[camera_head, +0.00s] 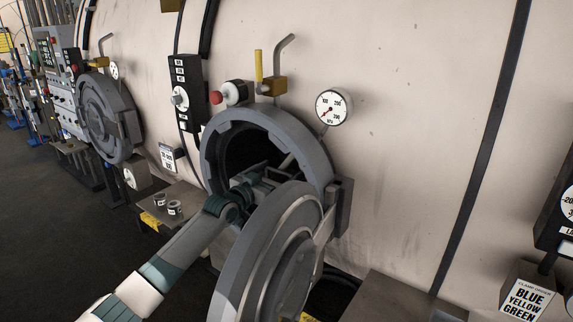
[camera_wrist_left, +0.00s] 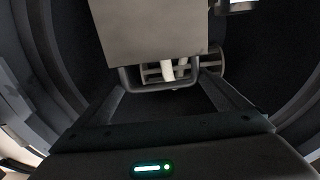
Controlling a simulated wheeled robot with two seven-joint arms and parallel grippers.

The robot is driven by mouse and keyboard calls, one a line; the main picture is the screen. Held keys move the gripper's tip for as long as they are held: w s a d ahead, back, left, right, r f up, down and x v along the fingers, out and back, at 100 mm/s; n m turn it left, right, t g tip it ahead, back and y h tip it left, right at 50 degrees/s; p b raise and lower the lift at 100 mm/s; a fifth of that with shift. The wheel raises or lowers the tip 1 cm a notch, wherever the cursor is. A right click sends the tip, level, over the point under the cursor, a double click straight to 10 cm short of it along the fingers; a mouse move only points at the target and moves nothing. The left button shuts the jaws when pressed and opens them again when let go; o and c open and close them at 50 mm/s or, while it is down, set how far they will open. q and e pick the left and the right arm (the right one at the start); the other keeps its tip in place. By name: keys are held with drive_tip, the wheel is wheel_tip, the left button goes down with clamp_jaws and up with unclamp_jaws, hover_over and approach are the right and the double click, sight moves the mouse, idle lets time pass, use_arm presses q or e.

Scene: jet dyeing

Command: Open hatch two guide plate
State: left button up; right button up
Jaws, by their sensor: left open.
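The hatch in the middle of the head view has a round grey frame (camera_head: 222,147), and its thick round door (camera_head: 275,262) is swung open toward me. My left gripper (camera_head: 282,170) reaches into the dark opening. In the left wrist view a flat grey-brown plate (camera_wrist_left: 148,30), seemingly the guide plate, hangs at the top, with a dark bar handle (camera_wrist_left: 128,82) below it. My left gripper (camera_wrist_left: 165,88) is open there, its dark fingers on either side of the handle area. I cannot tell whether they touch it. My right gripper is not in view.
The open door stands close to my left forearm. A pressure gauge (camera_head: 333,107) and a yellow-handled valve (camera_head: 259,67) sit above the hatch. Another hatch (camera_head: 104,117) is farther left. Two small cups (camera_head: 174,208) stand on a ledge. Inside the vessel, pale rods (camera_wrist_left: 168,69) show behind the handle.

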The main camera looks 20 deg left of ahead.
use_arm(q)
drive_tip(key=shift+p+x, duration=0.35)
drive_tip(key=shift+x, duration=1.85)
drive_tip(key=shift+c, duration=0.6)
